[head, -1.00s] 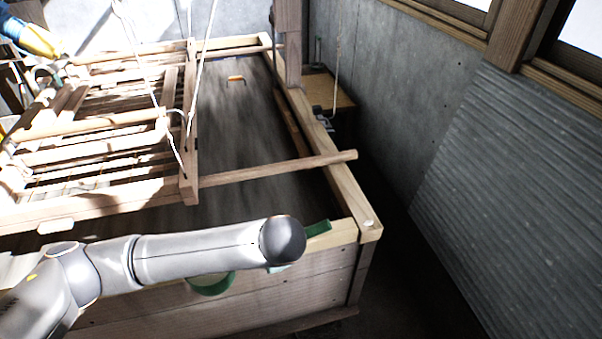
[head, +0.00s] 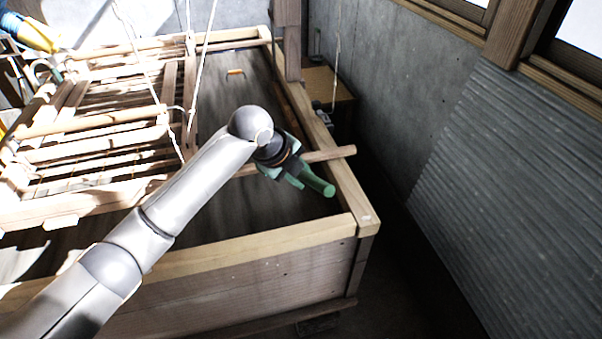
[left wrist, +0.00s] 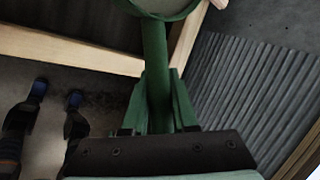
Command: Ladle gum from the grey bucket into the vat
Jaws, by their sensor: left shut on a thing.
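The vat (head: 300,240) is a large wooden box with dark grey liquid inside, in the head view. My left gripper (head: 290,174) is over the vat's right part, near its right wall. It is shut on the handle of a green ladle (head: 318,184). In the left wrist view the handle runs up between the fingers of my left gripper (left wrist: 160,105), and part of the ladle's round bowl (left wrist: 160,8) shows at the top edge. The bowl looks pale grey inside; I cannot tell its contents.
A slatted wooden frame (head: 95,160) hangs on cords over the vat's left part. A wooden bar (head: 330,154) crosses the vat near my left gripper. A wooden post (head: 287,40) and a small box-like stand (head: 325,88) are behind. Corrugated sheeting (head: 520,190) covers the right wall.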

